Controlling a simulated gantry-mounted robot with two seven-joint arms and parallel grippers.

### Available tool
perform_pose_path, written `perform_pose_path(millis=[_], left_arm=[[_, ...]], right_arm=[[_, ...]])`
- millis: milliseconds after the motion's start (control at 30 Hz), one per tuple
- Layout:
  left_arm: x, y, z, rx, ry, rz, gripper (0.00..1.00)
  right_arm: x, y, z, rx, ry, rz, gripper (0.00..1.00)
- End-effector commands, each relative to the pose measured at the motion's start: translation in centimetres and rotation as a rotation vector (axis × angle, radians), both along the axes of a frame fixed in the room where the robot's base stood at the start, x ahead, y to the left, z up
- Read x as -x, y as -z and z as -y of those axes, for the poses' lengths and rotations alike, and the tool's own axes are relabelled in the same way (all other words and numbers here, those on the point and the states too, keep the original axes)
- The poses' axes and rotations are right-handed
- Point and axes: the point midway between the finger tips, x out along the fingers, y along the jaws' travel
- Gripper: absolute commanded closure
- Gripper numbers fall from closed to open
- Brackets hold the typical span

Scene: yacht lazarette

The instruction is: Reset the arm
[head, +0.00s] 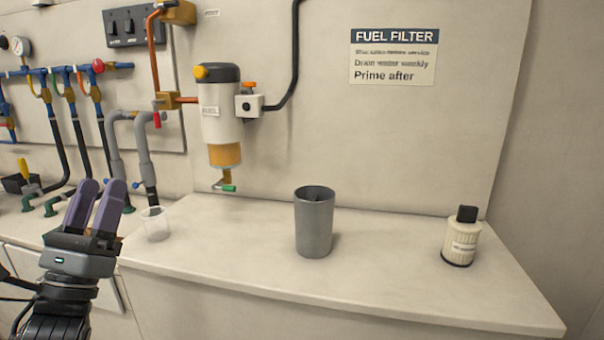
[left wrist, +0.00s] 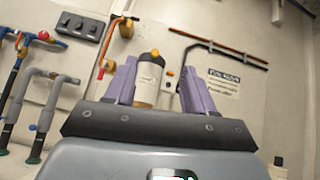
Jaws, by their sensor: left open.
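My left gripper (head: 97,206) is at the left of the head view, raised in front of the counter's left part, fingers pointing up. Its two purple fingers are apart with nothing between them. It also shows in the left wrist view (left wrist: 160,85), with the fuel filter housing (left wrist: 149,80) visible beyond the gap. The housing (head: 220,110) hangs on the wall, white with an amber bowl and a green-handled drain valve (head: 226,187) below. My right gripper is not in view.
Pipes and hoses (head: 75,120) line the left wall. Counter space between the items is clear.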

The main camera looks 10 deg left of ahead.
Motion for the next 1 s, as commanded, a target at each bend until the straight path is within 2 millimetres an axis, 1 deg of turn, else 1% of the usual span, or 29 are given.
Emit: perform_pose_path(millis=[33,167,233,267,300,367,400,467,500,533,567,600,667,700,767,800,833,900,1000], left_arm=[[-0.6,0.6,0.2,0.025,0.014,-0.04,0.46],[-1.8,4.0,1.1,0.09,0.051,-0.151,0.46],[-2.3,6.5,1.9,0.143,0.072,-0.244,0.46],[-2.5,7.9,2.2,0.174,0.084,-0.294,0.46],[-2.5,9.8,2.8,0.23,0.104,-0.368,0.46],[-2.1,13.1,3.8,0.347,0.146,-0.495,0.46],[-1.5,15.4,4.5,0.441,0.174,-0.582,0.46],[0.0,18.8,5.7,0.614,0.215,-0.715,0.46],[1.3,21.0,6.6,0.75,0.239,-0.801,0.46],[2.5,22.7,7.3,0.861,0.251,-0.867,0.46],[3.9,24.2,8.0,0.983,0.258,-0.928,0.46],[5.9,26.1,9.0,1.155,0.257,-1.001,0.46],[8.8,28.5,10.3,1.402,0.233,-1.076,0.46],[10.6,29.7,11.2,1.56,0.206,-1.108,0.46],[13.2,31.1,12.3,1.786,0.148,-1.134,0.46],[14.8,31.8,13.0,1.929,0.099,-1.133,0.46],[15.8,32.2,13.4,2.033,0.059,-1.121,0.46],[17.8,33.0,14.2,2.246,-0.039,-1.071,0.46],[19.6,33.7,14.8,2.484,-0.184,-0.951,0.46]], right_arm=[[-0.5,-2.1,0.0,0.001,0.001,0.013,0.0],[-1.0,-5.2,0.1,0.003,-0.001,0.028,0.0],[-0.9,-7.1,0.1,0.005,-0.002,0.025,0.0],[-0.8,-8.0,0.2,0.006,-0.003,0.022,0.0],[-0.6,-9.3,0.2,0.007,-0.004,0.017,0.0],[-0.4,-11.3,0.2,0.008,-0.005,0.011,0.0],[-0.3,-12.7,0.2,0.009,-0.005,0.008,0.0],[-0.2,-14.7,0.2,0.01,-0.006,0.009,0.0],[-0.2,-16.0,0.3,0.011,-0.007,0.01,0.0],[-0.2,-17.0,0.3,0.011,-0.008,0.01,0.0],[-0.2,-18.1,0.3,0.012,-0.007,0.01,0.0],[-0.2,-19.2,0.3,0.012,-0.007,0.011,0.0],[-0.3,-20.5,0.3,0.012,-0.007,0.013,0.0],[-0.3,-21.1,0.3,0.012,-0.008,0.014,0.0],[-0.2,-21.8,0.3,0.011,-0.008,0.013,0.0],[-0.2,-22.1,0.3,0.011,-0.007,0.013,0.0],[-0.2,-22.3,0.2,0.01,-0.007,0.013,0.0],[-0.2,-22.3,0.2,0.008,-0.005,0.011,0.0],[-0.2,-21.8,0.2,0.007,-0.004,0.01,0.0]])
